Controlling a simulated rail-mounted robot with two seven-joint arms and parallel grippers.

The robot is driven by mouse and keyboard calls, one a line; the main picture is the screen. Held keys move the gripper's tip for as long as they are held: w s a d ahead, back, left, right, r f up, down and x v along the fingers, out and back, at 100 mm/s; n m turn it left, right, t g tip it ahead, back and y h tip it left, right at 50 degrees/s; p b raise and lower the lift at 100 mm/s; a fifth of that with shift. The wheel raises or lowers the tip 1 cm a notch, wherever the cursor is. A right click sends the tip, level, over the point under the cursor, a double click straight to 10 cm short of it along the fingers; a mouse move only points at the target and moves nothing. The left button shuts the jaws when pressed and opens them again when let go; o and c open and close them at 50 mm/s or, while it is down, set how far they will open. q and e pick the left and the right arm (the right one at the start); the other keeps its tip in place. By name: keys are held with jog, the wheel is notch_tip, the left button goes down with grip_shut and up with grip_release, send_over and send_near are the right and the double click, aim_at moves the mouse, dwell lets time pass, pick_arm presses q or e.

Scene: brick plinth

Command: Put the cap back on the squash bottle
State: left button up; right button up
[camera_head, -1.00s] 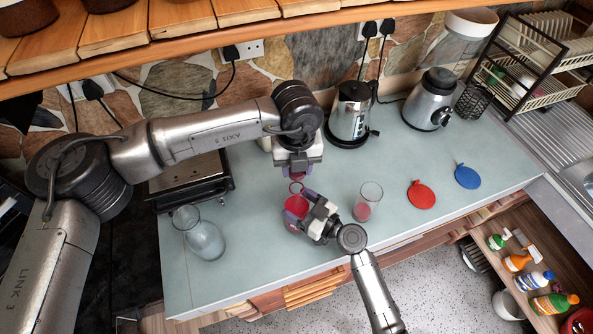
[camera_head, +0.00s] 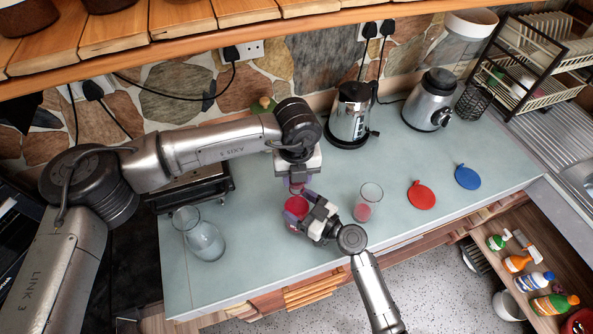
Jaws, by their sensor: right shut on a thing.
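A red, see-through vessel, which I take for the squash bottle (camera_head: 296,207), is near the front of the counter. My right gripper (camera_head: 305,215), coming in from the front, is shut on its side. My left gripper (camera_head: 297,187) points down just behind and above the bottle's top. Something small and reddish shows between its fingertips. I cannot tell whether this is the cap or the bottle's neck, nor whether the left fingers are closed on it.
A glass with some pink liquid (camera_head: 366,204) stands right of the bottle. A clear glass carafe (camera_head: 205,240) is at the left front. A kettle (camera_head: 350,115) and a silver appliance (camera_head: 432,103) stand at the back.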

pick_arm(q)
jog(key=shift+f, duration=0.4)
jog(key=shift+f, duration=0.55)
dwell(0.4)
